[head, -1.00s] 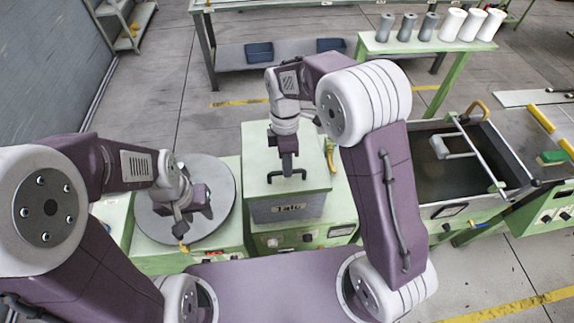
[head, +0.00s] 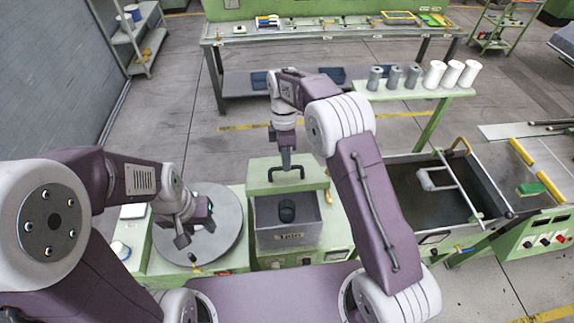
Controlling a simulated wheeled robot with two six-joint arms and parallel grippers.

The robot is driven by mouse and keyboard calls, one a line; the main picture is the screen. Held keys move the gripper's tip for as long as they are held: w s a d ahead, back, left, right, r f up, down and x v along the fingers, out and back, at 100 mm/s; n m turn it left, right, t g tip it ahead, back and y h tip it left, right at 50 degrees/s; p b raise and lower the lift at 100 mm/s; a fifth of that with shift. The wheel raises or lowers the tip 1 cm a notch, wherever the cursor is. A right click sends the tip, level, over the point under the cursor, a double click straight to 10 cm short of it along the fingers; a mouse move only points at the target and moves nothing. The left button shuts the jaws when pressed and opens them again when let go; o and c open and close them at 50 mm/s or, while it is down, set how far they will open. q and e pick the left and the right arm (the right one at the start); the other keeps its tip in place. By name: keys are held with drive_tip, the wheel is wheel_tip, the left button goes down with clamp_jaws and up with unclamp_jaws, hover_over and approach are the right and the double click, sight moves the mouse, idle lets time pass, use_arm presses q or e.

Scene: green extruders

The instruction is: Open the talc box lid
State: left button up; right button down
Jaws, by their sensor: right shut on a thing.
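The talc box (head: 288,237) is a grey box marked "Talc" on a green machine, and its inside is now visible with a dark round thing (head: 287,211) in it. Its green lid (head: 262,178) is raised at the back of the box, with a dark handle on it. My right gripper (head: 286,175) is shut on the lid's handle. My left gripper (head: 193,228) hovers over a grey round plate (head: 220,247) left of the box; its fingers are too small to judge.
A dark tank (head: 420,205) with a metal frame stands to the right. Grey and white cylinders (head: 436,74) stand on a green bench behind. A long workbench (head: 330,32) is farther back. Open floor lies between.

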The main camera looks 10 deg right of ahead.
drive_tip(key=shift+w, duration=0.35)
